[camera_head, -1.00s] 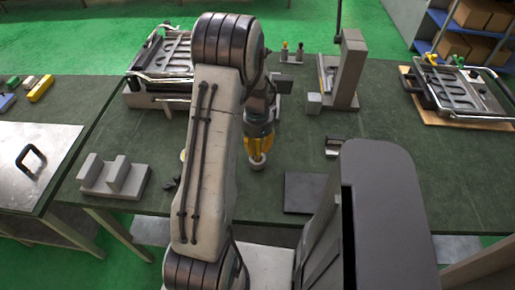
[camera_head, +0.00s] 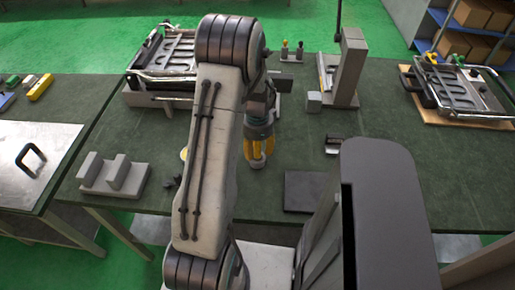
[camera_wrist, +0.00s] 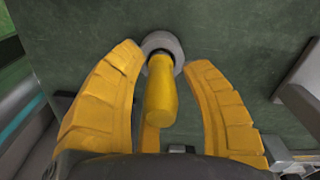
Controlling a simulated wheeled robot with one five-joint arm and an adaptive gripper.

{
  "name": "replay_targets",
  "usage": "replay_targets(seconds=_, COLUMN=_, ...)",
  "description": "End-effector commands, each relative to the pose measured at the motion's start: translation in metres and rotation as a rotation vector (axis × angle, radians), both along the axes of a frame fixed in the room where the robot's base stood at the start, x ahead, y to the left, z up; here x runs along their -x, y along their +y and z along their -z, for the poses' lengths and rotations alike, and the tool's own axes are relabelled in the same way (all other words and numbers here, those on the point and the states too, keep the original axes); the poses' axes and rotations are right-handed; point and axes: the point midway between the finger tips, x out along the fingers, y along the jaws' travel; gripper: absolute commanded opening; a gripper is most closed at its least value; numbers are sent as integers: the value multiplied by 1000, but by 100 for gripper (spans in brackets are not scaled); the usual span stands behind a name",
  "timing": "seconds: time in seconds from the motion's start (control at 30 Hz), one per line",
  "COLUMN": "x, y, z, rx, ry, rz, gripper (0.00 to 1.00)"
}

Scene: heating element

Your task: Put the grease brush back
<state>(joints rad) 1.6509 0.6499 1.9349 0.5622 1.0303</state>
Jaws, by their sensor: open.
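A yellow handle (camera_wrist: 161,92), which looks like the grease brush, stands in or on a pale grey round piece (camera_wrist: 163,42) on the dark green table in the wrist view. My gripper (camera_wrist: 163,70) has yellow fingers spread apart, one on each side of the handle, with a visible gap on both sides. In the head view my gripper (camera_head: 258,157) points down at the table, and its fingers hide most of the handle and round piece. The brush's bristles are hidden.
A grey block with two uprights (camera_head: 112,175) stands at left. A dark flat plate (camera_head: 307,190) lies right of my gripper. A grey column (camera_head: 349,68) and a small stand with thin handled items (camera_head: 291,52) are behind. Metal-framed trays sit at back left and right (camera_head: 462,90).

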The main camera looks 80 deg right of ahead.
Motion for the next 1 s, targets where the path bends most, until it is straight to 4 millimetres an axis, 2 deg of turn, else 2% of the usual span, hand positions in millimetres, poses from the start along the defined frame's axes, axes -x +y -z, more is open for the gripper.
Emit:
replay_targets(seconds=0.27, x=0, y=-1, z=-9, rx=2, ry=0, rz=0, gripper=42)
replay_targets(seconds=0.7, x=0, y=-2, z=-81, rx=5, ry=1, rz=0, gripper=42)
replay_targets(seconds=1.0, x=0, y=-1, z=-115, rx=2, ry=0, rz=0, gripper=42)
